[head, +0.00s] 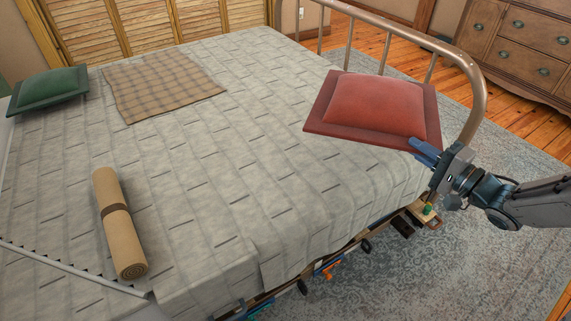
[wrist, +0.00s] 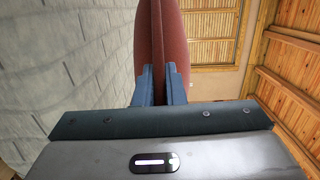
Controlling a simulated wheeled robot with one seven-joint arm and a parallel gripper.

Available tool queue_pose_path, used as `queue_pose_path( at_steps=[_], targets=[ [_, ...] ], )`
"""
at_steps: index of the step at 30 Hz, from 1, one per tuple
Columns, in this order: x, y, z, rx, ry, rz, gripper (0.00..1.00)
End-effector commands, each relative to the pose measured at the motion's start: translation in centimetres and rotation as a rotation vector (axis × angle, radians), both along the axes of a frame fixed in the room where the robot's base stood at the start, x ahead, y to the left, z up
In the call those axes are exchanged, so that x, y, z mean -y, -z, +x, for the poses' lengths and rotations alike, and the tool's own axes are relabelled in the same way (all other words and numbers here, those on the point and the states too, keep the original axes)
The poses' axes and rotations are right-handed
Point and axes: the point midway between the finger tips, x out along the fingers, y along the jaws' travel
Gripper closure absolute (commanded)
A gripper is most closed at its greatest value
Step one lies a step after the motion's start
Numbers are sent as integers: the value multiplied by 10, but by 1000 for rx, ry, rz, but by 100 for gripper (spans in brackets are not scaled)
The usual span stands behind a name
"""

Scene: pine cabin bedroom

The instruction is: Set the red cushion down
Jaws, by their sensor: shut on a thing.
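The red cushion (head: 372,103) has a darker red border and shows over the bed's right corner, beside the metal bed rail. My gripper (head: 425,152) is shut on the cushion's near right edge with its blue fingers. In the wrist view the red cushion (wrist: 161,40) stands edge-on between the two blue fingers of my gripper (wrist: 160,85). The bed (head: 215,165) has a grey patterned cover, and its surface shows to the left of the cushion in the wrist view. I cannot tell whether the cushion touches the cover.
A green cushion (head: 48,88) and a plaid blanket (head: 163,82) lie at the bed's far left. A rolled tan mat (head: 118,225) lies at the near left. A metal rail (head: 478,85) bounds the right end. The middle of the bed is clear. A wooden dresser (head: 525,42) stands back right.

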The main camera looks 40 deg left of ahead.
Motion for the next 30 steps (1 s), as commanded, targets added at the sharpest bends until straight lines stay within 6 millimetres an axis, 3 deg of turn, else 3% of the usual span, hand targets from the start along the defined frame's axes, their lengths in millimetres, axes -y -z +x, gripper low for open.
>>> queue_pose_path(
  at_steps=[1,3,14,30],
  targets=[
    [-2,16,-3,3,-23,6,100],
    [-5,22,-8,0,-48,11,100],
    [-12,31,-14,-4,-91,20,100],
    [-107,96,27,-3,-90,20,100]
  ],
)
